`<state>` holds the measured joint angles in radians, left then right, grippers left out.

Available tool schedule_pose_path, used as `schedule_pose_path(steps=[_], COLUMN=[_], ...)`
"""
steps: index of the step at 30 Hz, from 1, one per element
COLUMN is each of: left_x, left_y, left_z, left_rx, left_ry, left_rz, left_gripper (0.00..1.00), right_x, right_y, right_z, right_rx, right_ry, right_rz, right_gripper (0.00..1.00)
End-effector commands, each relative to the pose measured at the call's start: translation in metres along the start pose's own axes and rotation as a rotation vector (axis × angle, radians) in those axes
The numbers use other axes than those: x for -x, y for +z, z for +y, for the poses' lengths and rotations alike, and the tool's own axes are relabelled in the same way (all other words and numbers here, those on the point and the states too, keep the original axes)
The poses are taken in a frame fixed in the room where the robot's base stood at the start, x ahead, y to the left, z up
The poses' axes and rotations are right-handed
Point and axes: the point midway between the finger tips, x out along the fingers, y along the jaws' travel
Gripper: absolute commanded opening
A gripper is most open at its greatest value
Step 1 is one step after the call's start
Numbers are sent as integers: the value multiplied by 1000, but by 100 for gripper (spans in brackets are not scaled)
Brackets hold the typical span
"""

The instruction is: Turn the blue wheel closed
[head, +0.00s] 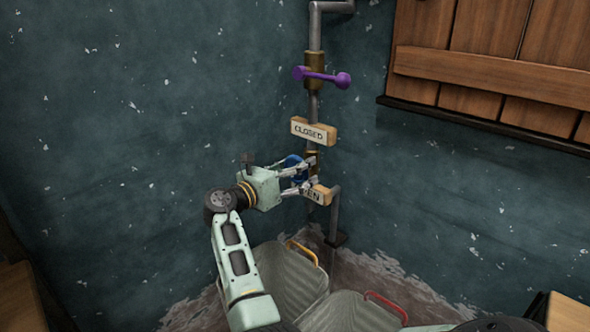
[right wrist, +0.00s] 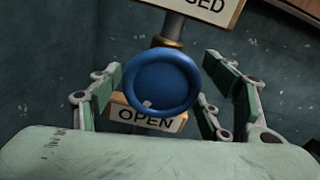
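The blue wheel (head: 294,168) is on a brass valve on the pipe and is partly hidden by my right gripper in the head view. In the right wrist view the round blue wheel (right wrist: 163,80) fills the middle, facing the camera. My right gripper (head: 308,172) is open, with its fingers apart on either side of the wheel; it also shows in the right wrist view (right wrist: 165,75). I cannot tell whether a finger touches the wheel. A "CLOSED" sign (head: 312,131) is above the wheel and an "OPEN" sign (head: 316,195) below, partly covered. My left gripper is not in view.
The grey pipe (head: 336,212) runs down the wall corner. A purple lever handle (head: 322,76) is on it higher up. Two grey ribbed bins stand below, one with a yellow handle (head: 302,253), one with a red handle (head: 386,306). A wooden shutter (head: 480,62) is at right.

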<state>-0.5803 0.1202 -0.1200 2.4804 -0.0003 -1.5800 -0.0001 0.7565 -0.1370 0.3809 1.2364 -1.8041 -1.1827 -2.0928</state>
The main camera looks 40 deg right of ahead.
Motion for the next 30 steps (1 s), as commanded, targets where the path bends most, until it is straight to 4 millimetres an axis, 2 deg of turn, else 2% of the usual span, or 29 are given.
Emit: schedule_pose_path(steps=[1,10,20,29,30], left_x=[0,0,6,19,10], left_y=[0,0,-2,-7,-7], left_z=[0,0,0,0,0], left_rx=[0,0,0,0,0], left_ry=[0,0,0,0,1], left_rz=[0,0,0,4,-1], left_gripper=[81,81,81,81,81], right_x=[0,0,0,0,0], right_y=[0,0,2,2,2], right_z=[0,0,0,-1,-1], right_rx=[0,0,-61,-266,-297], right_ry=[0,1,1,2,3], right_rz=[0,-1,-3,-3,-3], right_gripper=[63,37,37,37,37])
